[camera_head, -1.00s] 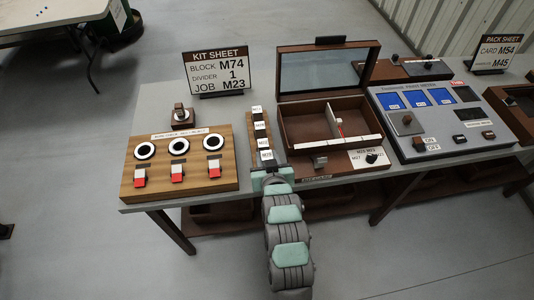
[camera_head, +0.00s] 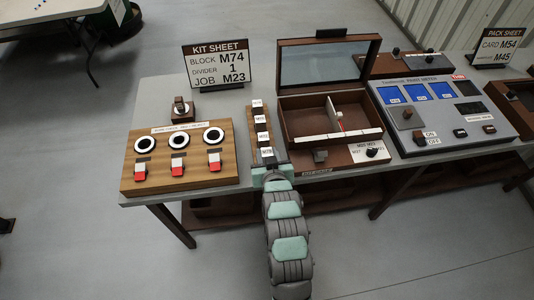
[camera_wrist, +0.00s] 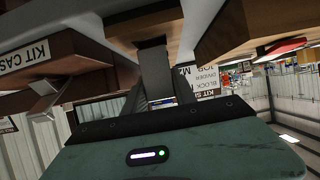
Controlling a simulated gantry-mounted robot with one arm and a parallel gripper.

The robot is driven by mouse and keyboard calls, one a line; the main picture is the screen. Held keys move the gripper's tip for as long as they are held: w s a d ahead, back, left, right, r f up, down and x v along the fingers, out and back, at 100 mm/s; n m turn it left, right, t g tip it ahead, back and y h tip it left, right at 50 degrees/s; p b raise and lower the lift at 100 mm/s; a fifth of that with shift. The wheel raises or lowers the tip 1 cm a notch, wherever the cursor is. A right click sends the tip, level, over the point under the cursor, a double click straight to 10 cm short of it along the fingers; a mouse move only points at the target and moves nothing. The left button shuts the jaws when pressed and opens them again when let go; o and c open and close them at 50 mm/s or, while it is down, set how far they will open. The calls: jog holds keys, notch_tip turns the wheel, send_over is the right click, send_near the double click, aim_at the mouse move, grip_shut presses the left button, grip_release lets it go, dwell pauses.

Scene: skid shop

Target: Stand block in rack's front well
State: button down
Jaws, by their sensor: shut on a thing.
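The rack (camera_head: 253,125) is a narrow wooden strip between the switch panel and the open case. Several dark blocks with white labels stand in a row along it. My gripper (camera_head: 268,164) is at the rack's near end, at the table's front edge. It is shut on the front block (camera_head: 266,153), whose white label shows just beyond the jaws; its text is too small to read surely. The well under this block is hidden, so I cannot tell whether it is seated. In the wrist view, a wooden underside (camera_wrist: 143,26) shows above the grey jaws.
The wooden switch panel (camera_head: 228,178) is close on the left. The open brown case (camera_head: 300,148) is close on the right, with the blue-screened console (camera_head: 440,140) beyond. The kit sheet sign (camera_head: 219,65) at the back reads block M74, divider 1, job M23.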

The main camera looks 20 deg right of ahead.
jog(key=shift+f, duration=0.9)
dwell(2.2)
jog(key=c, duration=0.5)
grip_release()
dwell(0.3)
jog(key=shift+r+p, duration=2.35)
jog(key=shift+r, duration=2.15)
jog(key=shift+w, duration=0.1)
